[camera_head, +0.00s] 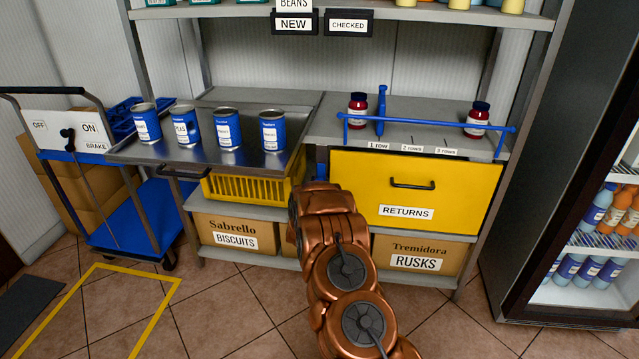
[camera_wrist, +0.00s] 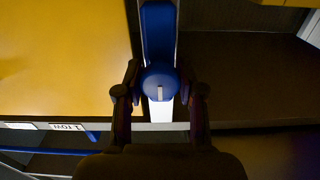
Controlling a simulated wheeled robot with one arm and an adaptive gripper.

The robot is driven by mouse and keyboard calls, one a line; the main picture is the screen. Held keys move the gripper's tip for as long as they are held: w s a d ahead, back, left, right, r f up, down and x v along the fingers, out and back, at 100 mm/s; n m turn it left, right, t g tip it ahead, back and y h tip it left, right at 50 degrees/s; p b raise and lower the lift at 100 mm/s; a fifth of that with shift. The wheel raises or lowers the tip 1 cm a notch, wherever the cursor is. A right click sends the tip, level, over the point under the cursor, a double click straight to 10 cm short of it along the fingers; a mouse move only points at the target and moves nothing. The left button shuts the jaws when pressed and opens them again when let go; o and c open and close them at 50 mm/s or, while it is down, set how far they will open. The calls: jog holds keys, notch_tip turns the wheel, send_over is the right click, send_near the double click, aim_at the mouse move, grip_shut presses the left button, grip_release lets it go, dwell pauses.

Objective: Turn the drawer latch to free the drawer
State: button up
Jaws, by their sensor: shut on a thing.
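The drawer latch (camera_wrist: 158,35) is a blue bar with a round blue hub (camera_wrist: 160,82) that bears a short pale line. In the wrist view the bar runs straight up from the hub, along the edge of the yellow drawer front. My gripper (camera_wrist: 160,95) has one finger on each side of the hub and is shut on the latch. The yellow drawer (camera_head: 375,190), marked RETURNS, is closed and has a black handle (camera_head: 412,185). In the head view my arm hides the gripper, and only a bit of blue (camera_head: 321,166) shows beside the drawer's left edge.
A blue rail (camera_head: 430,123) runs above the drawer, with two dark red jars (camera_head: 357,108) behind it. Several blue cans stand on a metal tray (camera_head: 250,150) at left. A blue trolley (camera_head: 140,215) and a glass-fronted fridge (camera_head: 560,130) flank the shelf.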

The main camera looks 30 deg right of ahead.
jog(key=o, duration=1.2)
jog(key=shift+c, duration=0.2)
jog(key=shift+s+a, duration=0.1)
jog(key=v, duration=1.1)
jog(key=shift+s+a, duration=0.25)
jog(key=shift+s, duration=0.05)
